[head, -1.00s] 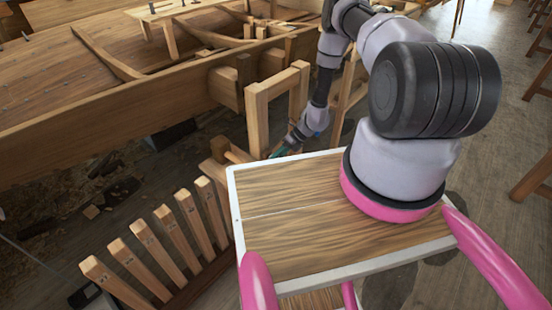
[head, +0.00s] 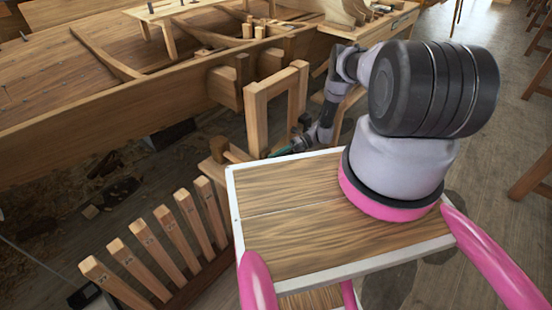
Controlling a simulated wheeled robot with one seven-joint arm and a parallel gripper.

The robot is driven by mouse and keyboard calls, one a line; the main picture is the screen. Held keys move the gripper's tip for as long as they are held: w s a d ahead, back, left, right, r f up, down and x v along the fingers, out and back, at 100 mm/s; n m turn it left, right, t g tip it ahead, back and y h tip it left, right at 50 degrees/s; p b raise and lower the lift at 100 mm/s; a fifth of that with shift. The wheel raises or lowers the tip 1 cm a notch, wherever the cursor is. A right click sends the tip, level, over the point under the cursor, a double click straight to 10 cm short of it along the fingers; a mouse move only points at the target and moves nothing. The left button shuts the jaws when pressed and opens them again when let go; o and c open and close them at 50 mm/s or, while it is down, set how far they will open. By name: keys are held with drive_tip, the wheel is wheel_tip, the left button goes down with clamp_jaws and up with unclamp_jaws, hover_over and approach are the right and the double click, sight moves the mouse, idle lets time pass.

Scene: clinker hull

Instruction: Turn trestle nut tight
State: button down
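My arm reaches from my wooden-topped base out to the back left and down behind it. My gripper (head: 286,151) is low beside the wooden trestle frame (head: 256,118), with a teal part showing near its tip.
The clinker hull (head: 140,100) fills the upper left, with a bench (head: 375,25) behind my arm. A rack of upright wooden pieces (head: 160,250) stands at the lower left, close to my base. Floor (head: 470,150) is open on the right.

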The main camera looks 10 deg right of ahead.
drive_tip(key=shift+w, duration=0.1)
idle(0.5)
drive_tip(key=c, duration=0.9)
unclamp_jaws()
drive_tip(key=shift+y, duration=0.3)
drive_tip(key=v, duration=1.1)
